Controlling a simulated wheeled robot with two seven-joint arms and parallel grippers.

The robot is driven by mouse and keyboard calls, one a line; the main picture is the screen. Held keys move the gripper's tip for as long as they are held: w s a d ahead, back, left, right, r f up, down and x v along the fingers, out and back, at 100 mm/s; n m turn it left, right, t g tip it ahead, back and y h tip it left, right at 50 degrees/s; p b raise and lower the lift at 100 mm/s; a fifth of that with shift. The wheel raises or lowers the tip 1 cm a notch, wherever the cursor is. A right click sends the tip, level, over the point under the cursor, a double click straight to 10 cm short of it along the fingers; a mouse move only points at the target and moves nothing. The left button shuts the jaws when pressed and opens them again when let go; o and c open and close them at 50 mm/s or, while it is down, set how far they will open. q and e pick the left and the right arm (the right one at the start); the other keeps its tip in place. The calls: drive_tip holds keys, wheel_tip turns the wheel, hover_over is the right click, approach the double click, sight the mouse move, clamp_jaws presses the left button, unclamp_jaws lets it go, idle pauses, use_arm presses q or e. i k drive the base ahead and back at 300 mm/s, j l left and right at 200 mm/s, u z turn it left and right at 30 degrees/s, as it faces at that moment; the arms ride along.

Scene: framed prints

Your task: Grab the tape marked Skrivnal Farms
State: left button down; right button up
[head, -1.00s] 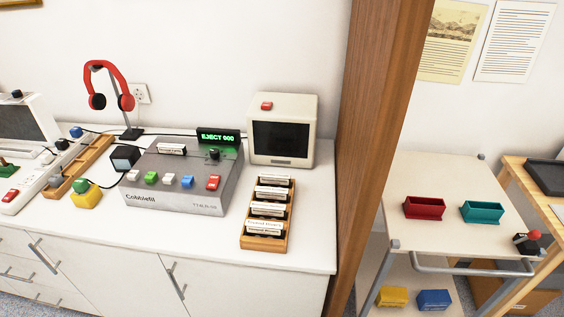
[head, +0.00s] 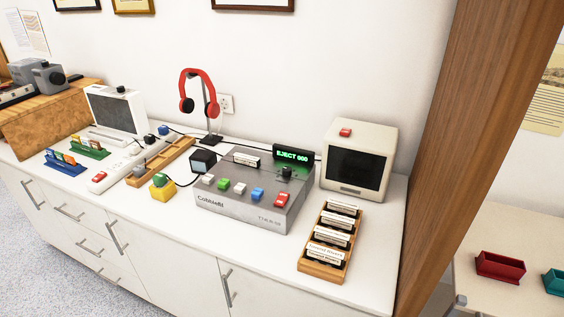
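A wooden rack (head: 311,270) stands on the white counter at the right, holding several dark tapes with white labels (head: 327,251). The label print is too small to read surely, so I cannot tell which tape is marked Skrivnal Farms. A grey tape machine (head: 245,211) marked Cobblefil stands left of the rack. A labelled tape (head: 246,161) sits at its top, and its green display (head: 292,155) reads EJECT 000. Neither of my grippers is in view.
A cream monitor (head: 358,160) stands behind the rack, beside a wooden post (head: 487,120). Red headphones (head: 199,92), a yellow block with a green button (head: 161,188) and a wooden tray (head: 160,162) are farther left. A trolley with a red bin (head: 500,267) is at right.

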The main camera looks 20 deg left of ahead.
sight(246, 160)
drive_tip(key=j+z, duration=0.25)
drive_tip(key=j, duration=0.4)
drive_tip(key=j+z, duration=0.25)
drive_tip(key=j, duration=0.45)
drive_tip(key=j+z, duration=0.25)
drive_tip(key=j, duration=0.45)
drive_tip(key=k+j+z, duration=0.1)
drive_tip(key=j+z, duration=0.15)
drive_tip(key=j, duration=0.4)
